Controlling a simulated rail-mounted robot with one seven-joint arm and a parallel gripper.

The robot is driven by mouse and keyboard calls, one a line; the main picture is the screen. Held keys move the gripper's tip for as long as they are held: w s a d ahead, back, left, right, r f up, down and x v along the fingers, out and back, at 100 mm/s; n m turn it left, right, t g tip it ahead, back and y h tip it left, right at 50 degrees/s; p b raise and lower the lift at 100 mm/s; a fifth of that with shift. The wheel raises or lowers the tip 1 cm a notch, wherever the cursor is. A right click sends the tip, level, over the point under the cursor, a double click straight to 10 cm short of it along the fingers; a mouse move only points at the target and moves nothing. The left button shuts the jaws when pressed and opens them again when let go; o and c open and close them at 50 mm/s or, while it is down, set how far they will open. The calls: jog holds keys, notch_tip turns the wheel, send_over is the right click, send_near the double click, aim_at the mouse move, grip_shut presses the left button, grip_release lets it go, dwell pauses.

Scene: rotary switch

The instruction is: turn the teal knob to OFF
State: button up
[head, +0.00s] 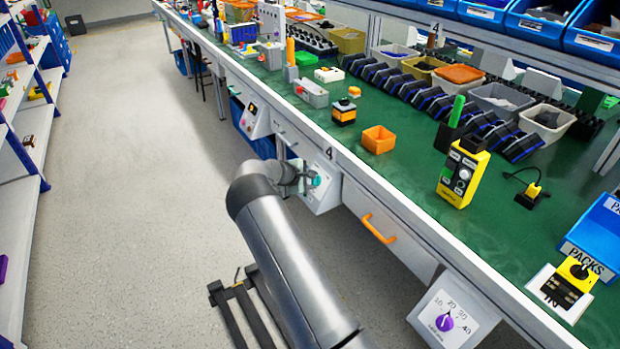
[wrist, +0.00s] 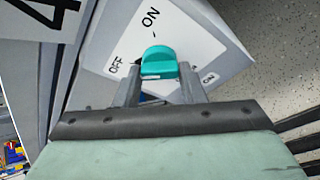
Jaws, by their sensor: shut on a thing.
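The teal knob (wrist: 158,62) sits on a white switch panel (wrist: 105,45) in the wrist view. The panel is printed with OFF to the knob's left and ON above it, with a small tick by ON. My gripper (wrist: 158,78) is shut on the knob, one finger on each side. The knob's rounded end faces up in the picture, near the ON tick; its lower part is hidden between the fingers. In the head view the teal knob (head: 316,181) shows at the bench front, with my gripper (head: 308,178) at it.
A purple dial (head: 444,322) is on a panel further along the bench front. An orange drawer handle (head: 379,228) lies between the two panels. The green bench top (head: 400,185) carries an orange bin (head: 378,139) and a yellow control box (head: 463,172). The floor aisle left is clear.

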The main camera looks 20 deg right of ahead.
jog(key=shift+n, duration=0.5)
jog(key=o, duration=1)
jog(key=shift+r, duration=0.1)
jog(key=v, duration=1.7)
jog(key=shift+r, duration=0.15)
